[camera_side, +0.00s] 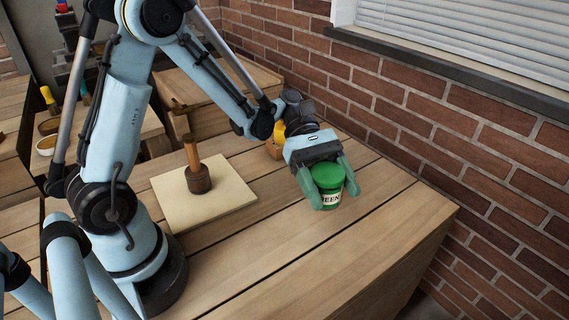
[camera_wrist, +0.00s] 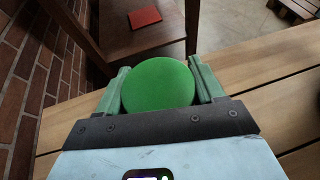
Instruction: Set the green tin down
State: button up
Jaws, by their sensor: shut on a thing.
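The green tin (camera_side: 329,178) has a green lid and a pale label with dark letters. It is upright between the green fingers of my gripper (camera_side: 327,185), near the far right part of the wooden table (camera_side: 270,260). In the wrist view the round green lid (camera_wrist: 158,85) fills the space between the two fingers of my gripper (camera_wrist: 160,88). The gripper is shut on the tin. Whether the tin's base touches the table I cannot tell; its lower edge is close to the surface.
A pale square board (camera_side: 230,210) with a wooden-handled stamp (camera_side: 197,175) on it lies left of the tin. A yellow-orange object (camera_side: 276,140) is behind my wrist. A brick wall (camera_side: 480,160) runs along the right. The table front is clear. A red item (camera_wrist: 144,17) lies beyond in the wrist view.

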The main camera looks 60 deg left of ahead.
jog(key=shift+s+f+m+g, duration=0.7)
jog(key=shift+s+f+g, duration=0.1)
jog(key=shift+f, duration=3.35)
jog(key=shift+f, duration=0.6)
jog(key=o, duration=1.3)
